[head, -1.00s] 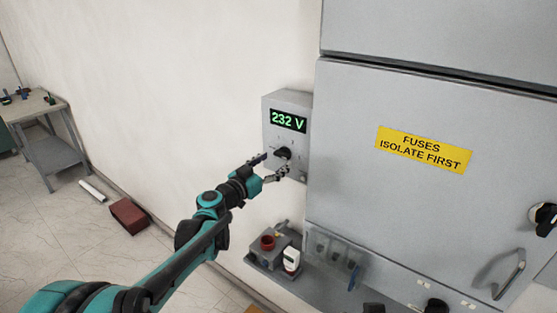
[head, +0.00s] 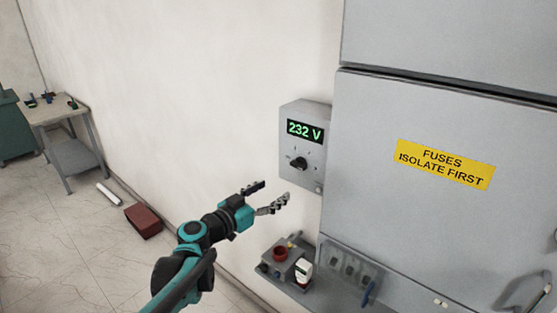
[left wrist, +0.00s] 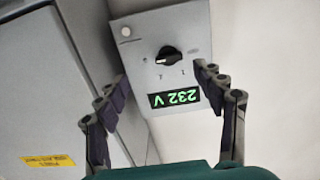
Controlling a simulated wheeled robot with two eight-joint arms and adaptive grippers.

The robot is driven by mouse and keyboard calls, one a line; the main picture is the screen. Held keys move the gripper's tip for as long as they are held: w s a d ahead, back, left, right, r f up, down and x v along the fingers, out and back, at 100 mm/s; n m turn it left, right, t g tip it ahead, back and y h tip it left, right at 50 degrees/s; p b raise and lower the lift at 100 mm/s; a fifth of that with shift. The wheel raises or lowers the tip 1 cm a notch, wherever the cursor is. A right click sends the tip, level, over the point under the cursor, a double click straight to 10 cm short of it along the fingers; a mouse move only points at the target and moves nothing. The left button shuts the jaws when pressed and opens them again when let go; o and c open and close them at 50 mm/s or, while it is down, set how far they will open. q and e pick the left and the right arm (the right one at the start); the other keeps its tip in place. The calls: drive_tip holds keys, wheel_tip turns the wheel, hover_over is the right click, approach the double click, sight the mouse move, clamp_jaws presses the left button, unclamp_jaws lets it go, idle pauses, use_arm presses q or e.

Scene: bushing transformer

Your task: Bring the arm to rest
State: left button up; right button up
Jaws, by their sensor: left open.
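My left gripper (head: 268,197) is open and empty, in the air below and to the left of the grey meter box (head: 305,125) on the wall. The box has a green "232 V" display (head: 304,131) and a black rotary knob (head: 299,163). The gripper is apart from the knob. In the left wrist view the box shows upside down beyond the two spread fingers (left wrist: 168,105), with the knob (left wrist: 168,57) in clear sight. My right gripper is not in view.
A grey cabinet (head: 400,240) with a yellow fuse label (head: 445,164) stands at right. A shelf (head: 330,293) below the box holds a red cup-like part (head: 280,253) and a white device (head: 303,271). A table (head: 50,110), a red box (head: 143,221) and a white tube (head: 108,194) are at left.

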use_arm(q)
drive_tip(key=s+f+n+g+y+b, duration=0.35)
drive_tip(key=s+f+g+b, duration=0.2)
drive_tip(key=s+f, duration=1)
drive_tip(key=s+a+f+n+g+y+b, duration=0.1)
drive_tip(key=s+a+f+n+y+b, duration=0.3)
drive_tip(key=s+a+f+y, duration=0.3)
drive_tip(key=s+a+f, duration=0.4)
drive_tip(key=s+f, duration=0.1)
drive_tip(key=s, duration=0.1)
drive_tip(key=shift+s+a, duration=0.25)
drive_tip(key=shift+s, duration=0.1)
idle(0.5)
